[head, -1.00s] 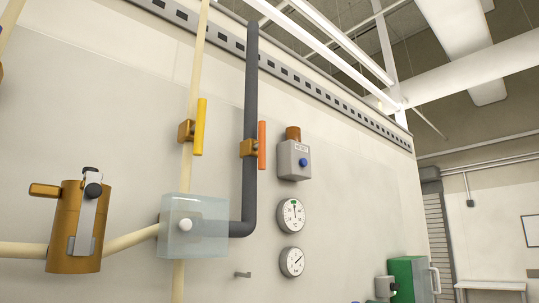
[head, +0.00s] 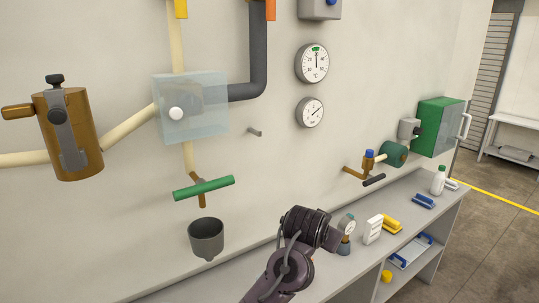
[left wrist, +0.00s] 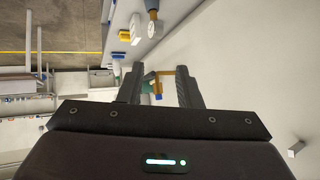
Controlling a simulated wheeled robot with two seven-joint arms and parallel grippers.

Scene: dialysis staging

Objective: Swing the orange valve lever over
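The orange valve lever (head: 270,9) shows only its lower end at the top edge of the head view, beside the dark grey pipe (head: 259,60); the rest of it is cut off. I cannot make out this lever in the left wrist view. In that view my left gripper (left wrist: 159,68) has its two fingers apart with nothing held between them. A brass valve fitting and a teal cylinder (left wrist: 149,87) show beyond the fingers, at a distance. In the head view one of my arms rises at the bottom centre, its gripper not visible. My right gripper is not in view.
A yellow lever (head: 181,9), a clear box (head: 205,110), a brass cylinder (head: 72,130), two gauges (head: 312,63) and a green handle (head: 204,187) are on the wall. A grey cup (head: 206,237) is below. A grey shelf (head: 440,205) with small items stands right.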

